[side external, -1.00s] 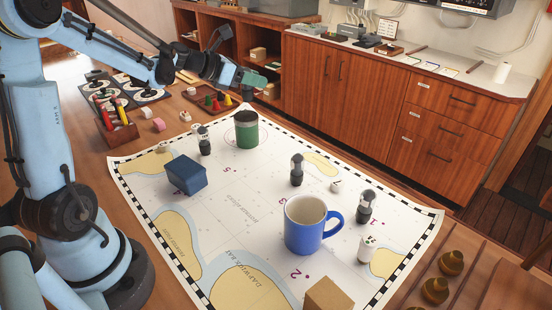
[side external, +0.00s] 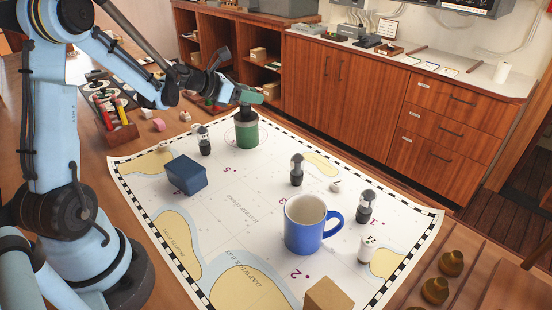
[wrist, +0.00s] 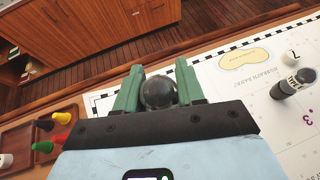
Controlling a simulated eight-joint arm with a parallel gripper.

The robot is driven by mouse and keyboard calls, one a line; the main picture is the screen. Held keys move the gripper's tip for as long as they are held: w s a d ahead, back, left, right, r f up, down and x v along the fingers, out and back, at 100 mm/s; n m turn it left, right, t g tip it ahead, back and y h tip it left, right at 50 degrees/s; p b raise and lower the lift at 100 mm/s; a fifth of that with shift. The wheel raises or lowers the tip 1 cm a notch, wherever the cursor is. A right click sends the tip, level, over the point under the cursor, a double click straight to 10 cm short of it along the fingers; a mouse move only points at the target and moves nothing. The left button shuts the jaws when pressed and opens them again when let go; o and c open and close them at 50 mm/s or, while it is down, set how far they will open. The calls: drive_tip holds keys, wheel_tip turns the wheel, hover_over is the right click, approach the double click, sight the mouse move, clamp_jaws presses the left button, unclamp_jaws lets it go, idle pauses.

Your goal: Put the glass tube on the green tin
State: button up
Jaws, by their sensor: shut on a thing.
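The green tin (side external: 247,134) stands upright on the chart, inside a printed circle near its far edge. My gripper (side external: 248,96) is just above the tin in the side view. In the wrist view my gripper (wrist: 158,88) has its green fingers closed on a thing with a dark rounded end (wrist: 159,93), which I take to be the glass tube. Its lower part is hidden. From the side I cannot tell whether it touches the tin's top.
On the chart (side external: 245,210) stand a blue box (side external: 187,176), a blue mug (side external: 305,226), a brown block (side external: 328,295) and several small dark-topped bottles, one (side external: 204,141) left of the tin. A rack (side external: 118,133) with coloured cones stands beyond the chart's left edge.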

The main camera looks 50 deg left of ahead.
drive_tip(key=o, duration=1.1)
drive_tip(key=shift+r, duration=0.2)
drive_tip(key=v, duration=1.1)
drive_tip(key=shift+s+d+f+m+g+y, duration=0.7)
drive_tip(key=shift+s+d+m, duration=0.9)
drive_tip(key=shift+d+m, duration=2.95)
drive_tip(key=shift+s+d+f+m+g+y, duration=0.4)
drive_tip(key=shift+s+d+m+g, duration=1.45)
drive_tip(key=shift+m, duration=4.65)
drive_tip(key=shift+s+d+f+m+g+y, duration=0.1)
drive_tip(key=shift+s+d+f+m+y, duration=0.85)
drive_tip(key=shift+d+m, duration=3.85)
